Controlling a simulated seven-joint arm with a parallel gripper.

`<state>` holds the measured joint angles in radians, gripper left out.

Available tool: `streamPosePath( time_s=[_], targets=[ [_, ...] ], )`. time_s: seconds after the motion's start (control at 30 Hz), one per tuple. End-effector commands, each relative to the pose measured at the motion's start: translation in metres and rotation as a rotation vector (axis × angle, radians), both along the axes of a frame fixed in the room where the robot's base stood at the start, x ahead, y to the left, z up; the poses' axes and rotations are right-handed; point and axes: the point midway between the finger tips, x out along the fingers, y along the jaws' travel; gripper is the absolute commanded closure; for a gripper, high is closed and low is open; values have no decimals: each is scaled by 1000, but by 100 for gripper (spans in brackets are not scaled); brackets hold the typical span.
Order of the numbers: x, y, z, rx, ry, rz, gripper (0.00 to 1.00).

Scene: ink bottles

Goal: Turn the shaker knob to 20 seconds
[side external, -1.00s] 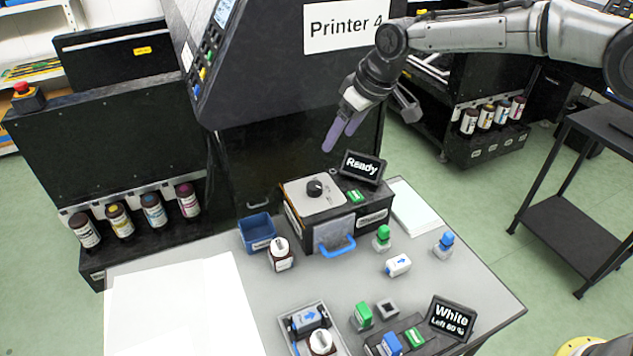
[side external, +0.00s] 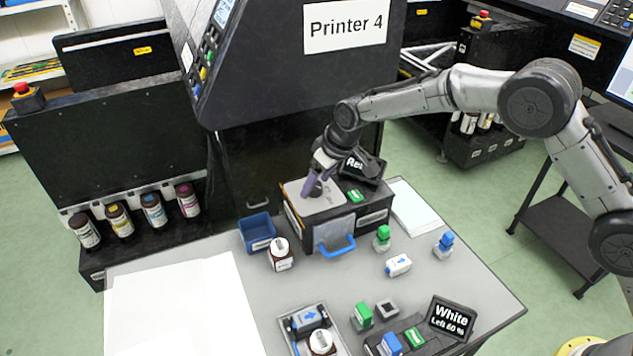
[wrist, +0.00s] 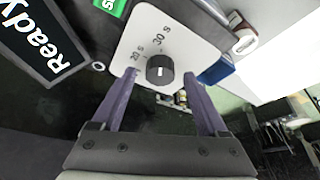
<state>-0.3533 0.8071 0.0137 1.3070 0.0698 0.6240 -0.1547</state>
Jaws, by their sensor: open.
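The shaker is a black box (side external: 374,219) with a pale top plate (side external: 325,203) and a blue front handle (side external: 337,247). In the wrist view its black knob (wrist: 160,69) lies between my finger ends, with a pale pointer line on it and the marks "20 s" and "30 s" beside it. The pointer is toward the marks; I cannot tell its exact setting. My gripper (side external: 311,187) is over the plate at the knob, which it hides in the side view. Its purple fingers (wrist: 160,92) are open, one on each side of the knob, with gaps visible.
The "Ready" display (wrist: 42,42) stands close behind my gripper. A green button (side external: 356,195) is on the shaker. A blue bin (side external: 257,232) and a white-capped bottle (side external: 281,255) stand to its left. Stamp-like green and blue items and a "White" display (side external: 452,318) are on the table.

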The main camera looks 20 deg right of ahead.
Motion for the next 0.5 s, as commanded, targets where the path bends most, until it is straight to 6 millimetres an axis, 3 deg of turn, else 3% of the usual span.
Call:
streamPosePath(
  time_s=[0.4, 0.5],
  targets=[
    [3, 1, -7, 0, -1, 0, 24],
    [3, 1, -7, 0, 0, 0, 42]
  ],
)
